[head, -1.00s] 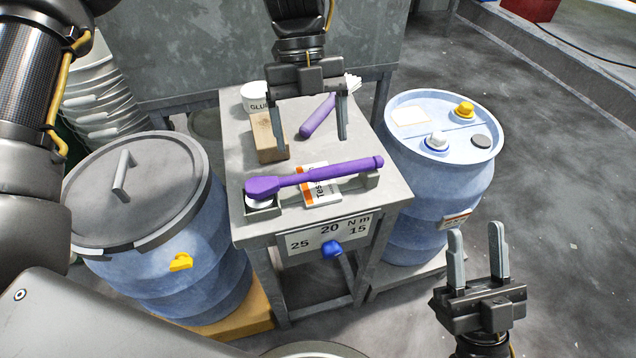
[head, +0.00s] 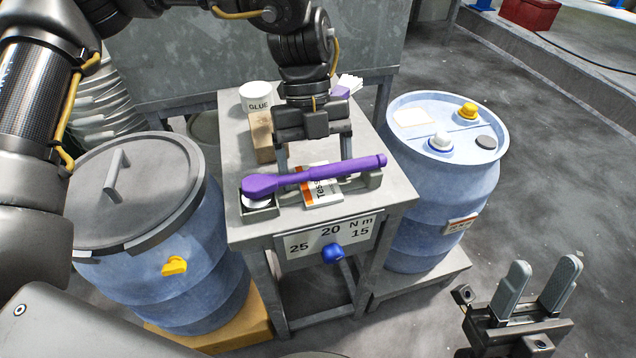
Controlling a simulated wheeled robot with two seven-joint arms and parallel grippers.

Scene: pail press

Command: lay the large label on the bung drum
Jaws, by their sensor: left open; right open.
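The bung drum (head: 440,195) is the blue drum on the right, with a yellow bung and a white bung on its lid. A pale cream rectangle (head: 416,118) lies flat on its lid; I cannot tell whether it is a label or a marked patch. A white and orange card with print (head: 322,197) lies on the table, partly hidden under a purple torque wrench (head: 318,176). My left gripper (head: 313,160) is open and empty, pointing down just behind the wrench handle.
The table (head: 232,215) also holds a glue pot (head: 255,96) and a wooden block (head: 262,137). A lidded drum (head: 205,255) stands on the left. A blue knob (head: 333,253) sticks out in front.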

